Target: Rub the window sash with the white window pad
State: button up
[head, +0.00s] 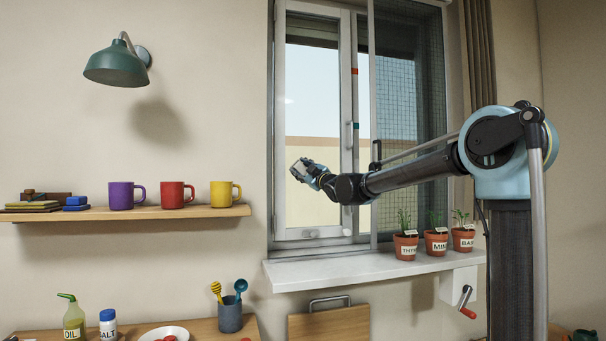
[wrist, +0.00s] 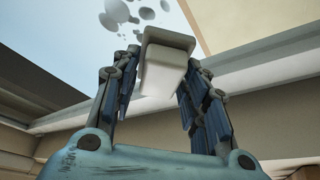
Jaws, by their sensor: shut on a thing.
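The window sash (head: 280,150) is a white frame around a glass pane at the left of the window in the head view. My gripper (head: 302,169) is in front of the lower left part of the pane. In the wrist view my gripper (wrist: 160,85) is shut on the white window pad (wrist: 166,60), a pale block between its two fingers. Grey spots (wrist: 128,14) show on the pane beyond the pad. I cannot tell whether the pad touches the glass.
Potted herbs (head: 405,246) stand on the sill (head: 360,268) at right. A shelf (head: 130,213) with purple, red and yellow mugs is left of the window. A mesh screen (head: 425,90) covers the right side. A crank handle (head: 466,304) sticks out below the sill.

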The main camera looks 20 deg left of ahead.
jog(key=shift+w+a, duration=0.35)
jog(key=shift+w, duration=0.2)
dwell(0.4)
jog(key=w+d, duration=0.4)
jog(key=d, duration=0.2)
dwell(0.8)
jog(key=shift+d+r, duration=0.15)
jog(key=shift+s+a+r, duration=0.2)
jog(key=shift+s+a, duration=0.45)
jog(key=shift+a, duration=0.4)
jog(key=shift+s+a+r, duration=0.2)
jog(key=shift+s+a, duration=0.5)
jog(key=shift+a, duration=0.4)
jog(key=shift+s+a+r, duration=0.2)
jog(key=shift+s+a, duration=0.45)
jog(key=shift+a, duration=0.4)
